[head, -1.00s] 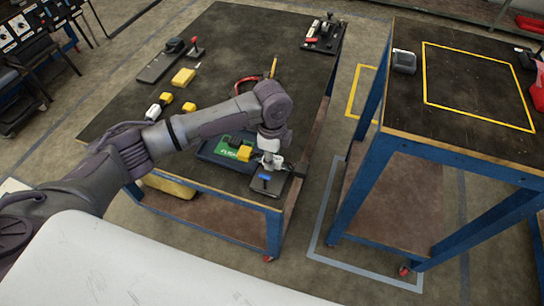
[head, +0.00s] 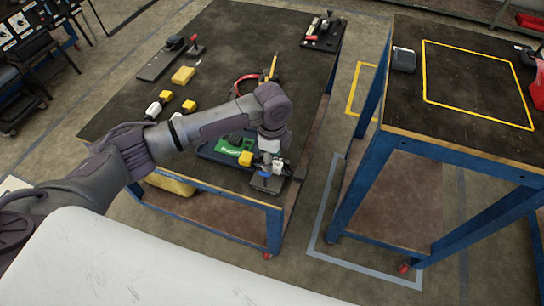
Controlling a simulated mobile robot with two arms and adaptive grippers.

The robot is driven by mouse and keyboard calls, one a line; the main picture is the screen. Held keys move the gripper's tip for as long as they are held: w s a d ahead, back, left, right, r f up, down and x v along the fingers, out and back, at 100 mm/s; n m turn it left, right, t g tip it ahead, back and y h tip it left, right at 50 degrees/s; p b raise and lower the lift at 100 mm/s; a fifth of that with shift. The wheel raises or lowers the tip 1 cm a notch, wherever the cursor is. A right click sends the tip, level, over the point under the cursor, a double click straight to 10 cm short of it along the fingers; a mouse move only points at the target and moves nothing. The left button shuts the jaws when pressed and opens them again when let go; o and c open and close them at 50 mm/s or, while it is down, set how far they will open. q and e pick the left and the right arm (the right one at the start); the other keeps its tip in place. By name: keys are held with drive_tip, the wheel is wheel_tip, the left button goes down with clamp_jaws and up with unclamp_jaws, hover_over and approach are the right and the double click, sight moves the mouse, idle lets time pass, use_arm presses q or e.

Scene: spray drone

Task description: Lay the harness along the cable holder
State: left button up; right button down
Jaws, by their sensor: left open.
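My left arm reaches in from the left over the near right part of the black-topped workbench (head: 225,40). My left gripper (head: 270,163) points down, open, at a small dark fixture (head: 266,183) with a blue part on it, at the bench's near right corner. The fingers are small and partly hidden, so contact cannot be told. A red cable loop (head: 240,80), perhaps the harness, lies farther back beside a thin yellow piece (head: 273,67). Which piece is the cable holder is not clear. My right gripper is out of view.
Several yellow and white parts, a dark plate (head: 160,66) and a rear fixture (head: 324,33) stand on the bench. A second table (head: 470,130) stands right, across a floor gap.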

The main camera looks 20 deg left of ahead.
use_arm(q)
drive_tip(key=shift+r, duration=0.3)
wheel_tip(320, 180, up, 13)
drive_tip(key=shift+f, duration=0.15)
idle(0.4)
